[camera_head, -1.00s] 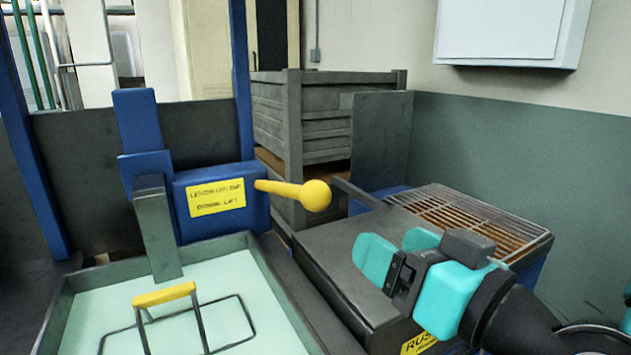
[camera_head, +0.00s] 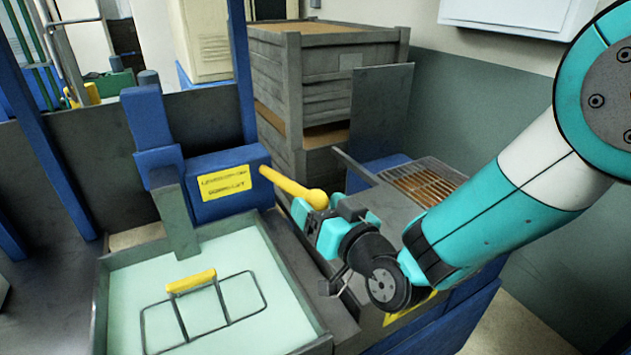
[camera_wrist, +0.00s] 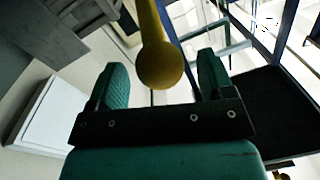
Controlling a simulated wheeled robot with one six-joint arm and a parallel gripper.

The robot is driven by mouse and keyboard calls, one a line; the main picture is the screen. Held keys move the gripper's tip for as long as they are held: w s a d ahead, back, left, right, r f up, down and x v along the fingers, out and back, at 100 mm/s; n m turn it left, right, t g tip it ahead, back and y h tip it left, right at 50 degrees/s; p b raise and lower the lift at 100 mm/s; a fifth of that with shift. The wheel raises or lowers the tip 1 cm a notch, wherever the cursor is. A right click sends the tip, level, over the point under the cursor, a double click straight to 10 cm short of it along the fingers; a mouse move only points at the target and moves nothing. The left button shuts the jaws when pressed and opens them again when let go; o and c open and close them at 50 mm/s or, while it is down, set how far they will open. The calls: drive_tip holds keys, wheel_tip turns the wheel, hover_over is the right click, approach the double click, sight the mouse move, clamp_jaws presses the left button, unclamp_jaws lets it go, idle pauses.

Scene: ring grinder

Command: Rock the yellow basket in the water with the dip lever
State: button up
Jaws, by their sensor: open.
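The yellow dip lever (camera_head: 290,186) sticks out to the right from a blue box with a yellow label (camera_head: 224,182) and ends in a round knob. My gripper (camera_head: 316,215) is at the knob end of the lever. In the wrist view the knob (camera_wrist: 160,66) hangs between the two teal fingers of my open gripper (camera_wrist: 160,85), with a gap on each side. The basket (camera_head: 190,282), a dark wire frame with a yellow handle, is in the pale water of the grey tank (camera_head: 102,315). My gripper partly hides the knob in the head view.
A rusty grating (camera_head: 425,180) on a dark bench lies right of the lever, partly behind my arm. A grey slatted crate (camera_head: 325,80) stands behind. A grey upright (camera_head: 176,225) and a blue post (camera_head: 240,70) stand left of the lever.

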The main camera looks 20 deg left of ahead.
drive_tip(key=shift+p+x, duration=0.3)
drive_tip(key=shift+x, duration=0.6)
